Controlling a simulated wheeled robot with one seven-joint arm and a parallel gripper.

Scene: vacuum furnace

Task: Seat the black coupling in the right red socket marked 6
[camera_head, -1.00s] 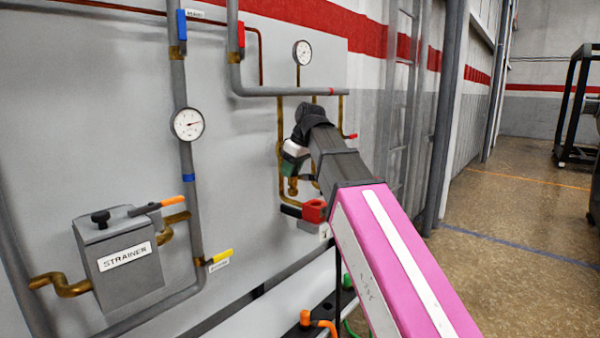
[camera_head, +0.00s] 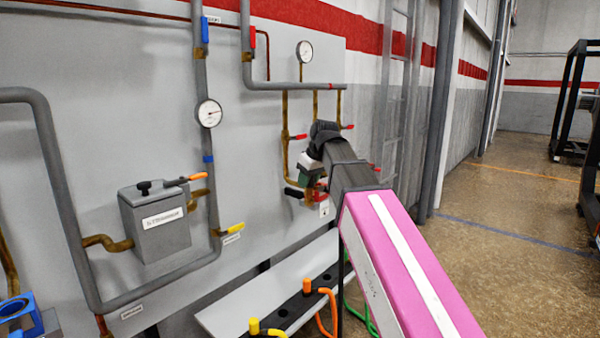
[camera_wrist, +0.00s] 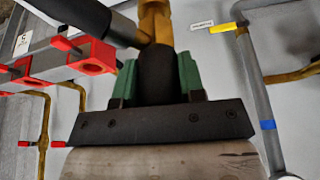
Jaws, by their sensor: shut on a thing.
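In the wrist view, the green fingers of my gripper (camera_wrist: 158,88) are closed around a dark, rounded piece, the black coupling (camera_wrist: 158,68). A red socket (camera_wrist: 97,57) with a round hole is to the left of the coupling, apart from it. A second red socket (camera_wrist: 32,69) is farther left, near a white tag (camera_wrist: 22,43) whose mark I cannot read surely. In the head view, my gripper (camera_head: 308,172) is in front of the wall panel, close to a red part (camera_head: 320,186) above a small white tag (camera_head: 324,208). My arm hides much there.
A brass fitting (camera_wrist: 155,22) and a dark rod (camera_wrist: 80,12) are just beyond the coupling. Brass pipes (camera_head: 285,120) with red handles run close to my gripper. A grey shelf (camera_head: 240,302) with colored hooks is below.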

